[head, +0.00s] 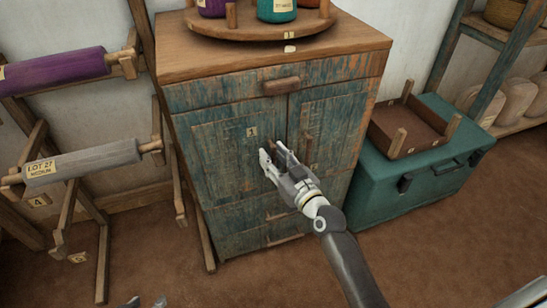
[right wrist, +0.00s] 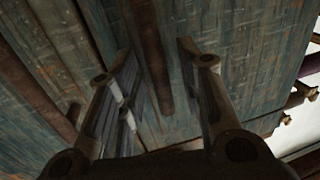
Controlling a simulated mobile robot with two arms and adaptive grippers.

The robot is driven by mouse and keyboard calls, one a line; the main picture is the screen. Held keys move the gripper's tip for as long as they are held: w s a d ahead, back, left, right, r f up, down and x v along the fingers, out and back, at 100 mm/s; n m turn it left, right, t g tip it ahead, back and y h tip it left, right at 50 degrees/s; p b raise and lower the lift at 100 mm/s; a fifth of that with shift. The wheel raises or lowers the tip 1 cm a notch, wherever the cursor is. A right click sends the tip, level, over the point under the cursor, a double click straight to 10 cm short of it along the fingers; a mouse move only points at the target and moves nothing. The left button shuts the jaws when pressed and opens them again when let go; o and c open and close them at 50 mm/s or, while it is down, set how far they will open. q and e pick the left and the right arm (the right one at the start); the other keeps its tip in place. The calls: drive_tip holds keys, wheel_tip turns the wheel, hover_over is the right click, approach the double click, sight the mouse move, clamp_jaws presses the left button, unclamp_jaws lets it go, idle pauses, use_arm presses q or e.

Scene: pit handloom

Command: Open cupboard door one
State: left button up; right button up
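The wooden cupboard has worn blue-green paint. Its left door, door one (head: 222,160), bears a tag with a 1 (head: 252,132) and looks closed, flush with the front. My right gripper (head: 272,153) is in front of that door's right edge and mostly hides its handle. In the right wrist view its fingers are spread, with an upright dark wooden bar handle (right wrist: 154,50) between them. I cannot tell whether either finger touches it. Of my left gripper (head: 145,302) only pale tips show at the bottom edge; its opening is unclear.
Above the doors is a drawer with a wooden pull (head: 281,86). A round turntable (head: 260,27) with jars stands on top. A teal chest (head: 415,178) with a wooden tray (head: 408,130) stands at right. A roller rack (head: 103,235) stands at left. Floor in front is clear.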

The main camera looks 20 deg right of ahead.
drive_tip(key=shift+w+a, duration=0.1)
drive_tip(key=shift+w, duration=0.15)
clamp_jaws()
idle(0.3)
